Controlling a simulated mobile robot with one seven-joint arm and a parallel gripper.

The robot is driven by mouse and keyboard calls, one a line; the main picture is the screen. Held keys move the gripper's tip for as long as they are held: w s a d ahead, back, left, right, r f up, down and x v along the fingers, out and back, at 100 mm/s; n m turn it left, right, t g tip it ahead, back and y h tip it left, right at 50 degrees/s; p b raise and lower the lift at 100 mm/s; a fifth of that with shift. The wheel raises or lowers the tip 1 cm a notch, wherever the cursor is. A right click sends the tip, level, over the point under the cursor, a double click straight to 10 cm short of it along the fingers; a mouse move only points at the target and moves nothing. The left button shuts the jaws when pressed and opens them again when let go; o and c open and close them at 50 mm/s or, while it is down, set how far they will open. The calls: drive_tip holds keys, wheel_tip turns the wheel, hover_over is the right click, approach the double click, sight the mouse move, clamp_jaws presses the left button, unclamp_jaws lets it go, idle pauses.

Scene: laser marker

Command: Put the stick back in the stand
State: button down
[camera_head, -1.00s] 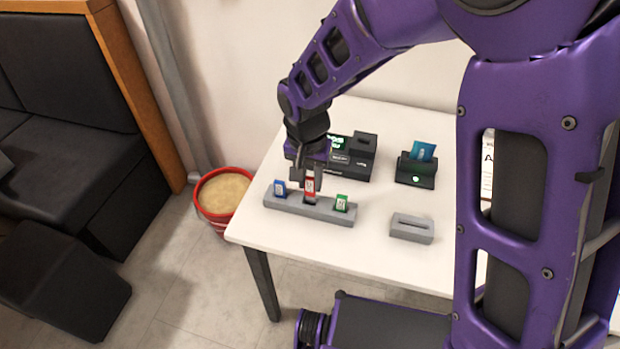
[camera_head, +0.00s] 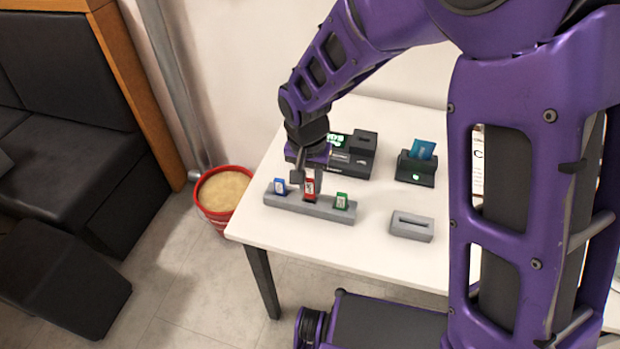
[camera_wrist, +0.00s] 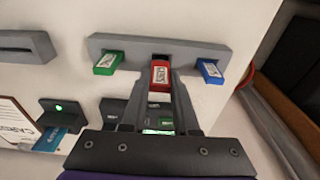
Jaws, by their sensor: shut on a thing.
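The red stick (camera_head: 309,187) is upright at the middle slot of the grey stand (camera_head: 328,213). Its lower end appears to be in the slot, but how deep cannot be told. My gripper (camera_head: 308,181) is shut on it from above, with one finger on each side. The wrist view shows the red stick (camera_wrist: 160,74) between the fingertips, with the dark middle slot of the stand (camera_wrist: 205,50) by it. A blue stick (camera_head: 280,186) and a green stick (camera_head: 341,201) stand in the outer slots.
A black device with a green display (camera_head: 338,140) stands behind the stand. A black holder (camera_head: 416,172) with a blue card (camera_head: 423,149) and a grey slotted block (camera_head: 411,227) are to the right. The white table (camera_head: 375,205) is clear between them. A red bucket (camera_head: 215,215) stands left.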

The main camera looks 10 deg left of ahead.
drive_tip(key=shift+f, duration=1.1)
drive_tip(key=c, duration=0.6)
unclamp_jaws()
wheel_tip(320, 180, up, 23)
drive_tip(key=s+p, duration=0.2)
drive_tip(key=p, duration=0.6)
drive_tip(key=shift+r, duration=0.15)
